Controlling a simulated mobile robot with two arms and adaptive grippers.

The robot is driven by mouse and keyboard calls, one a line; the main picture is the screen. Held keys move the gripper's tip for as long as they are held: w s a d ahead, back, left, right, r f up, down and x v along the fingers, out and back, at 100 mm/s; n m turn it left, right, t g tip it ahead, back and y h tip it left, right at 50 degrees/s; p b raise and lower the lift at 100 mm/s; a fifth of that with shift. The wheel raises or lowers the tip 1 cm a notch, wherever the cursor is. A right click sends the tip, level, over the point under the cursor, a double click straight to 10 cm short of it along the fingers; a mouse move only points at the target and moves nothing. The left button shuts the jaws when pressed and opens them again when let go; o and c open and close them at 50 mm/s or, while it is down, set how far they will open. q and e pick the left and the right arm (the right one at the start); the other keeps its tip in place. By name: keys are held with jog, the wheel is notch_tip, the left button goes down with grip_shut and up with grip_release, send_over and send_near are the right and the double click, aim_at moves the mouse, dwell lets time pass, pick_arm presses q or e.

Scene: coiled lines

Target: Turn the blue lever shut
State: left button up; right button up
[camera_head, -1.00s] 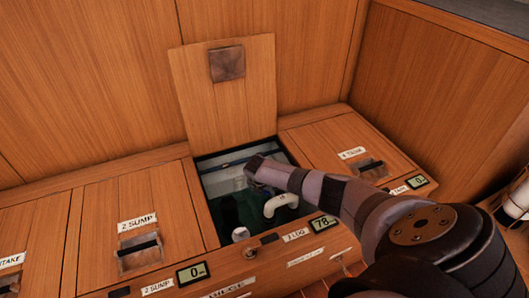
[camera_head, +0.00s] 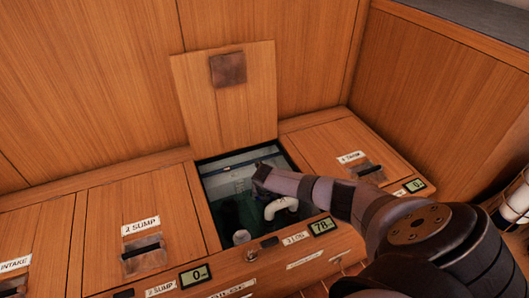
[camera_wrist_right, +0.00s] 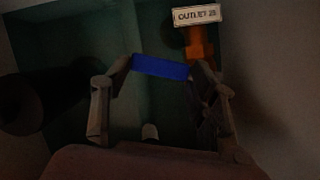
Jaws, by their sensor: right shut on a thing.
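The blue lever (camera_wrist_right: 160,67) shows in the right wrist view as a short blue bar lying across between the two fingers of my right gripper (camera_wrist_right: 160,75). The fingers are shut on it, one at each end. In the head view my right arm reaches from the lower right into the open compartment (camera_head: 213,205), and the gripper (camera_head: 262,178) is down inside it. The lever is hidden there behind my arm. My left gripper is not in view.
The compartment's lid (camera_head: 225,95) stands open against the back panel. A white bent pipe (camera_head: 281,207) and a white round-topped part (camera_head: 241,237) are inside. An orange fitting (camera_wrist_right: 199,45) sits under an "OUTLET" label (camera_wrist_right: 197,15). Closed lids (camera_head: 132,225) flank the opening.

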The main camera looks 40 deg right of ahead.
jog(key=o, duration=1.7)
jog(key=v, duration=1.2)
jog(key=shift+w, duration=0.1)
jog(key=shift+c, duration=0.5)
